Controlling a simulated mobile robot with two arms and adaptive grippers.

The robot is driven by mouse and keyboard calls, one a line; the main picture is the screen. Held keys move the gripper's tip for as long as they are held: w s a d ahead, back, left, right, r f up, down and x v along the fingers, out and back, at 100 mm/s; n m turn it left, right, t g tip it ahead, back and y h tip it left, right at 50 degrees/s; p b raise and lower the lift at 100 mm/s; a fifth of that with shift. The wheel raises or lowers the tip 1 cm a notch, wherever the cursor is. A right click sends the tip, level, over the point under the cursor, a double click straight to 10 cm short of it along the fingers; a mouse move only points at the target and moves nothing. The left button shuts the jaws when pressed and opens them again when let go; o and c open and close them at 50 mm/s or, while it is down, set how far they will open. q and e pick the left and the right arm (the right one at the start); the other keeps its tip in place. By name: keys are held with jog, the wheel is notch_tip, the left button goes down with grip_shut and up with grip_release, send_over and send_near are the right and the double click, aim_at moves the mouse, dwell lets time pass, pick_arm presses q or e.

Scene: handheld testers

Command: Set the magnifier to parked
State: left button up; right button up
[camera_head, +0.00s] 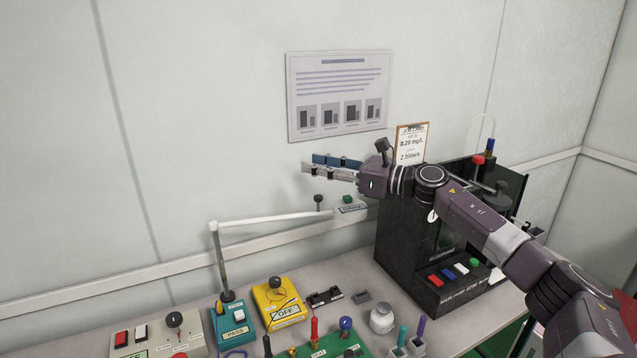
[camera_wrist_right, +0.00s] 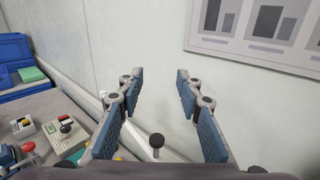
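What looks like the magnifier's white swing arm (camera_head: 265,219) reaches right from the top of an upright post (camera_head: 223,265) on the bench. A black ball knob (camera_head: 318,199) stands up near the arm's right end; the knob also shows in the right wrist view (camera_wrist_right: 157,141). I cannot make out a lens. My right gripper (camera_head: 308,168) is open and empty, pointing left above the knob and apart from it. In the right wrist view the blue-padded fingers (camera_wrist_right: 154,97) are spread wide, with the knob low between them. My left gripper is not in view.
A black analyser (camera_head: 405,245) stands under my right arm. A teal PASS box (camera_head: 236,328), a yellow OFF box (camera_head: 281,303), a white switch box (camera_head: 150,340) and a green tool board (camera_head: 335,345) line the bench front. The wall behind is close; the air left of my gripper is clear.

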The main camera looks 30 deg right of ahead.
jog(key=shift+r, duration=0.7)
jog(key=shift+c, duration=1.4)
jog(key=shift+a+p, duration=0.3)
jog(key=shift+a, duration=0.15)
jog(key=shift+c, duration=1.3)
jog(key=a+m+p, duration=0.1)
jog(key=s+a+m+t+p, duration=0.1)
jog(key=a+m, duration=0.1)
jog(key=a+f+m+t, duration=0.1)
jog(key=m, duration=0.1)
jog(key=shift+s+a+p, duration=0.15)
jog(key=shift+s+p, duration=0.15)
jog(key=shift+p, duration=0.1)
grip_shut()
jog(key=m+h+p, duration=0.7)
jog(key=m+h, duration=0.4)
jog(key=m, duration=0.9)
send_near(320, 200)
jog(key=shift+g, duration=0.4)
jog(key=w+p, duration=0.1)
jog(key=w, duration=0.1)
jog(key=w+p, duration=0.1)
jog(key=w, duration=0.1)
jog(key=w+p, duration=0.1)
jog(key=w, duration=0.2)
jog(key=shift+d, duration=0.3)
